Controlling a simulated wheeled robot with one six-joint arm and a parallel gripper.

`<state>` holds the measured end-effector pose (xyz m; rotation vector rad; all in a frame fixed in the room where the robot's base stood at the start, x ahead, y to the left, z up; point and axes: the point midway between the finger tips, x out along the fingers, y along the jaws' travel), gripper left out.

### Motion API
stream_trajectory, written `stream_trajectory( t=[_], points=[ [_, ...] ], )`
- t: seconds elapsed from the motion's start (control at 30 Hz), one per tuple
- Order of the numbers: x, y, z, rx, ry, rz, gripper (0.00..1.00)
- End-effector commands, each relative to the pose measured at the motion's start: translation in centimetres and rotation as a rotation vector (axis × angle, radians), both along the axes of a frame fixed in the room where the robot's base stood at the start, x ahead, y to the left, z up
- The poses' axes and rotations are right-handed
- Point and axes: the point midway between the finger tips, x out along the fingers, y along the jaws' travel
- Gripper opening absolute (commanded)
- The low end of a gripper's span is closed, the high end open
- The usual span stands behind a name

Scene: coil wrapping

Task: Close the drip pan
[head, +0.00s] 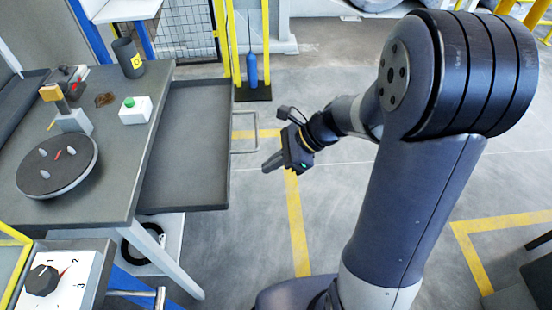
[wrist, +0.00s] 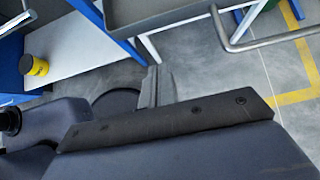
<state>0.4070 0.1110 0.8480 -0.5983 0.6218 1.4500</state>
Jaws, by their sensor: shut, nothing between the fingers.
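The drip pan (head: 185,188) is a shallow dark grey tray standing out from the right side of the workbench. A thin metal bar handle (head: 256,132) is on its right edge. In the wrist view a grey tray edge, seemingly the pan (wrist: 165,18), shows at the top, with the bar handle (wrist: 270,42) at upper right. My gripper (head: 268,166) is shut and empty. It is to the right of the pan, a little right of and nearer than the handle, apart from both. In the wrist view my gripper's fingertips (wrist: 157,84) show below the pan.
The workbench (head: 110,195) holds a round turntable (head: 57,180), a green-button box (head: 135,110) and a dark cup (head: 127,58). A dial panel (head: 62,278) stands at lower left. A blue cylinder (head: 252,72) stands behind the pan. Floor around my gripper is clear.

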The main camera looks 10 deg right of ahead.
Motion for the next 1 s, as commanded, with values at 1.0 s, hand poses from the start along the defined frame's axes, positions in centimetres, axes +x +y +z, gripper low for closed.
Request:
stream_trajectory(
  t=[1.0],
  points=[
    [0.2, 7.8, -3.8, -0.002, -0.001, 0.001, 0.00]
  ],
)
